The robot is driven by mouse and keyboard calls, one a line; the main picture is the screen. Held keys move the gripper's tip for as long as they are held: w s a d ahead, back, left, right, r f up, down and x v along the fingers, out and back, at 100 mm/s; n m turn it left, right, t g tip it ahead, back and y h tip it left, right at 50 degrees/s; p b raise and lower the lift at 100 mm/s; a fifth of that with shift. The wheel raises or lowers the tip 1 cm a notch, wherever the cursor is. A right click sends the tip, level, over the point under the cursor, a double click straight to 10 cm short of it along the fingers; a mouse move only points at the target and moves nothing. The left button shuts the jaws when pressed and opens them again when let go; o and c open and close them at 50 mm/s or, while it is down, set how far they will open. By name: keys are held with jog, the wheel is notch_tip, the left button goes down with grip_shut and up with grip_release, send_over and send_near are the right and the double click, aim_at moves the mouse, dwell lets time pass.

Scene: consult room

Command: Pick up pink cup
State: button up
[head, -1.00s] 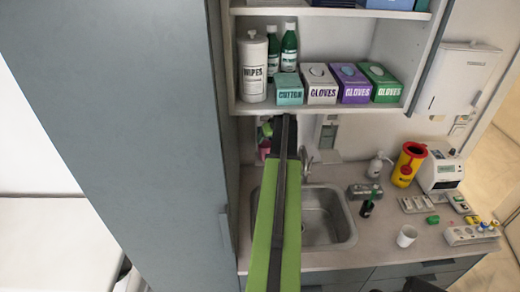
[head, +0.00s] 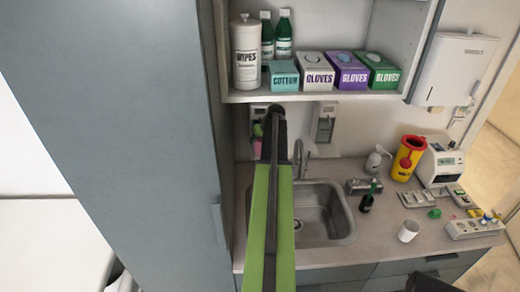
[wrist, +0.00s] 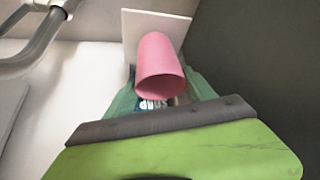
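The pink cup (wrist: 160,68) is in the middle of the wrist view, its open end toward the camera. The green fingers of my gripper (wrist: 160,88) reach to both sides of it and appear shut on it; the cup hides the fingertips. In the head view my gripper (head: 272,113) is in front of the wall left of the tap, below the shelf. Only a small pink part of the cup (head: 257,130) shows there, beside the dark wrist.
A tall grey cabinet (head: 130,150) stands close on the left. The shelf (head: 320,96) with boxes and bottles is just above my gripper. The tap (head: 299,155) and sink (head: 322,212) are to the right. A white cup (head: 408,231) stands on the counter (head: 375,235).

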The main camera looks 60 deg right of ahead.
jog(key=c, duration=1)
jog(key=shift+r, duration=0.15)
jog(key=s+a+r+p, duration=0.1)
jog(key=s+a, duration=0.2)
jog(key=s, duration=0.2)
jog(key=s+a+r+p, duration=0.1)
jog(key=s+a, duration=0.2)
jog(key=s, duration=0.2)
jog(key=s+a+r+p, duration=0.1)
jog(key=s+a, duration=0.2)
jog(key=s, duration=0.2)
jog(key=shift+s+a+r, duration=0.1)
jog(key=shift+a, duration=0.15)
